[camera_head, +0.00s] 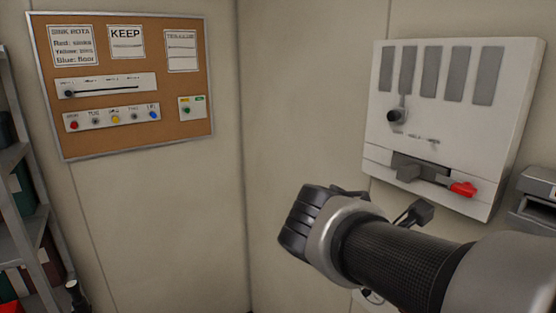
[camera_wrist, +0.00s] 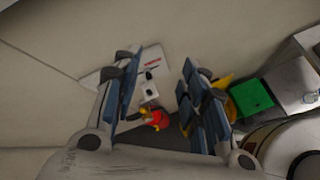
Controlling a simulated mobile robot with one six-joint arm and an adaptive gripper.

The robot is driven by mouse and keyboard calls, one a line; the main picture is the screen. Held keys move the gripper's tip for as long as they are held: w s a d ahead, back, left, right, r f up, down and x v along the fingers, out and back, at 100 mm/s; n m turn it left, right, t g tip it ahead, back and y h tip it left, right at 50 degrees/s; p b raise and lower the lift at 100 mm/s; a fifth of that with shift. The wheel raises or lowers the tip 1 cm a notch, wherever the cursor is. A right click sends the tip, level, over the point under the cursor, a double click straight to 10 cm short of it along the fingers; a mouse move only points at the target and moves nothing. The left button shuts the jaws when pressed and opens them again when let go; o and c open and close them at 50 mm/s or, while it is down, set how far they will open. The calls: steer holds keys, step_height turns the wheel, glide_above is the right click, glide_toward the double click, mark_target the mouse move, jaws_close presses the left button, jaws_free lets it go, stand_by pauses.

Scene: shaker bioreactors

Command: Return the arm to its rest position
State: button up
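My arm (camera_head: 410,265) reaches in from the lower right in the head view, bent at a dark ribbed joint in front of the wall corner. My gripper (camera_wrist: 155,95) shows in the wrist view. Its two fingers with blue pads stand apart with a clear gap and hold nothing. Beyond the gap, and apart from the fingers, are a small white item and a red item (camera_wrist: 157,119). In the head view most of the gripper is hidden behind my arm.
A white wall panel (camera_head: 381,166) with grey slots, a dark knob and a red handle (camera_head: 462,188) hangs close behind my arm. A corkboard (camera_head: 140,140) hangs on the left wall. A shelf (camera_head: 24,247) stands far left. A green item (camera_wrist: 251,96) lies right of the fingers.

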steer(key=s+a+f+m+y+b, duration=0.3)
steer(key=s+f+m+b, duration=0.2)
steer(key=f, duration=0.4)
steer(key=s+a+f+m+y+b, duration=0.3)
steer(key=s+f+m+b, duration=0.2)
steer(key=f, duration=0.4)
steer(key=s+a+f+m+y+b, duration=0.3)
steer(key=s+f+m+b, duration=0.1)
steer(key=f+m, duration=0.3)
steer(key=shift+s+f+t+y+b, duration=0.35)
steer(key=shift+s+f, duration=0.2)
steer(key=shift+f, duration=0.4)
steer(key=shift+d, duration=0.1)
